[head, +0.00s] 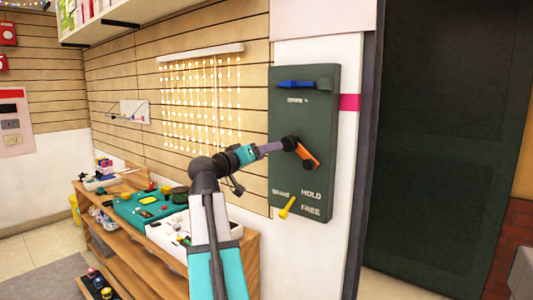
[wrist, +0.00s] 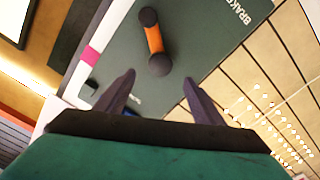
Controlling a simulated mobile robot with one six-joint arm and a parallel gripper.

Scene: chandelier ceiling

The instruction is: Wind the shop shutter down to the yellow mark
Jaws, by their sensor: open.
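A dark green panel (head: 300,115) on the wall carries a crank with an orange arm (head: 308,155) and dark ends. In the wrist view the orange crank arm (wrist: 154,40) lies just beyond the fingertips. My gripper (head: 277,146) is in front of the panel near the crank; in the wrist view its jaws (wrist: 158,77) are apart with nothing between them. I cannot tell whether they touch the crank. A yellow lever (head: 287,208) slants beside the words HOLD and FREE. A blue lever (head: 295,84) lies level near the panel's top. I cannot make out a yellow mark.
A wooden shelf unit (head: 250,262) with tools and cases stands left of the panel. Strings of lights (head: 203,100) hang on the slatted wall. A large dark surface (head: 440,150) fills the right. A pink strip (head: 349,102) marks the white post.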

